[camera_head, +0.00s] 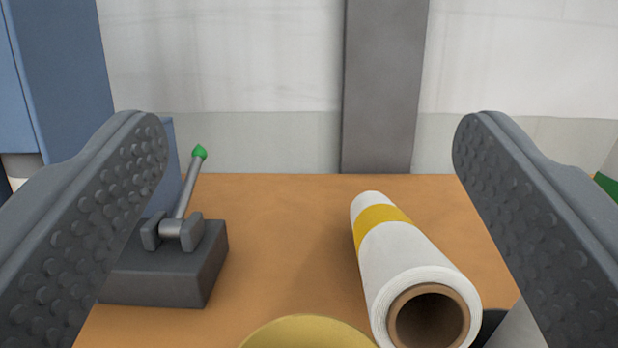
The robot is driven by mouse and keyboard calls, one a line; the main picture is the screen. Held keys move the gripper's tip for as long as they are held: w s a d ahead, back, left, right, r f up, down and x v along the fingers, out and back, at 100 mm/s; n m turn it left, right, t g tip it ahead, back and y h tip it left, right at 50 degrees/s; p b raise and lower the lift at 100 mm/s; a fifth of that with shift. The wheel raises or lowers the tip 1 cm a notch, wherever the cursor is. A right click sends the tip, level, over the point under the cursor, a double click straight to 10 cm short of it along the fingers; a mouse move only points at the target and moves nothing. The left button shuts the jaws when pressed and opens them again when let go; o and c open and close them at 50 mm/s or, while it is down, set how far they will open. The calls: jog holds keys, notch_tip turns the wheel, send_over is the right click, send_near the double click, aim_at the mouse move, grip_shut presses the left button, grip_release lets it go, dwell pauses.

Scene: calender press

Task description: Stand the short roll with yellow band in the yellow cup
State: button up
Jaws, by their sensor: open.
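A white roll with a yellow band (383,216) lies on the orange-brown table, right of centre. Its long side runs away from me, and its near end shows a hollow brown core. I cannot tell whether it is the short one. A rounded yellow thing (306,333) shows at the bottom edge, left of the roll's near end. It may be the yellow cup, but most of it is cut off. My gripper (311,135) is open and empty, its two dark studded fingers wide apart. In the picture the roll lies between them, nearer the right finger, with no contact visible.
A dark grey block with a green-tipped lever (165,272) stands on the table (275,225) at left, partly behind the left finger. A dark and grey object (512,331) is partly hidden at lower right. A grey post (384,90) stands behind. The table's middle is clear.

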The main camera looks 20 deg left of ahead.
jog(key=v, duration=0.9)
jog(key=shift+s+f+p, duration=0.2)
jog(key=shift+f+p, duration=0.15)
jog(key=shift+p, duration=0.1)
dwell(0.5)
